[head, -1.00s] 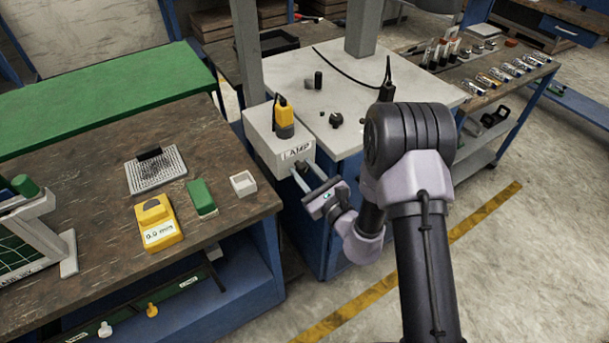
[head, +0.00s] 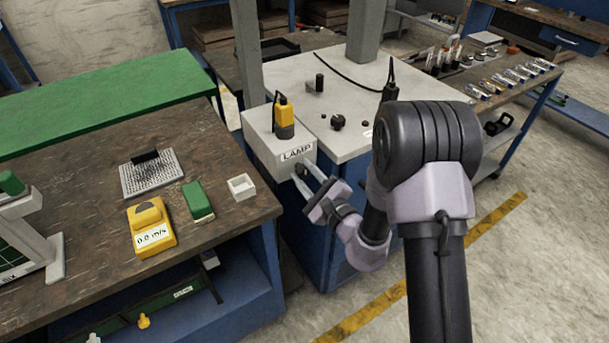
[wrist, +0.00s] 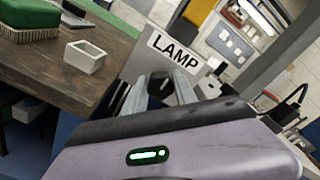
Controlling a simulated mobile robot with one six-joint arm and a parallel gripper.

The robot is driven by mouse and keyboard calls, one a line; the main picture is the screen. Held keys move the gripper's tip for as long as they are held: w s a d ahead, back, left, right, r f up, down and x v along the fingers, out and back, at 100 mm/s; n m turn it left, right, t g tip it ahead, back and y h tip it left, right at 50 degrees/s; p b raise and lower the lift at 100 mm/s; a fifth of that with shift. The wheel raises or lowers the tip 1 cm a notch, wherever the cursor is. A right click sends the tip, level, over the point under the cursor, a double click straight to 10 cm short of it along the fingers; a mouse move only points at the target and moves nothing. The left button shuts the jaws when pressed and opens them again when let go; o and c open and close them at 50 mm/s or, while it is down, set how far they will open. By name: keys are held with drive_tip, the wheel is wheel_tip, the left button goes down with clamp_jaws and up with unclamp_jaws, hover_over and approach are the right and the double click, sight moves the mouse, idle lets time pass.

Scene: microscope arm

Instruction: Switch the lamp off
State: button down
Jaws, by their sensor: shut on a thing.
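The lamp box (head: 262,146) is a light grey box with a "LAMP" label, at the front left of the pale-topped table. The label also shows in the wrist view (wrist: 172,50). A dark knob (head: 301,170) sits on the box's front face below the label. My gripper (head: 304,172) is at that face with its fingers on either side of the knob, shut on it. In the wrist view the knob (wrist: 158,83) shows as a dark round thing between the fingertips. Any position mark on the knob is too small to read.
A yellow and black device (head: 284,117) stands on the lamp box. On the brown bench (head: 85,170) at the left are a yellow meter (head: 150,226), a green brush (head: 197,200) and a small white tray (head: 241,186). Small dark parts lie on the pale table (head: 360,140).

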idle(0.3)
drive_tip(key=c, duration=1)
unclamp_jaws()
drive_tip(key=p+v, duration=0.6)
drive_tip(key=v, duration=1.1)
drive_tip(key=shift+s+d, duration=0.2)
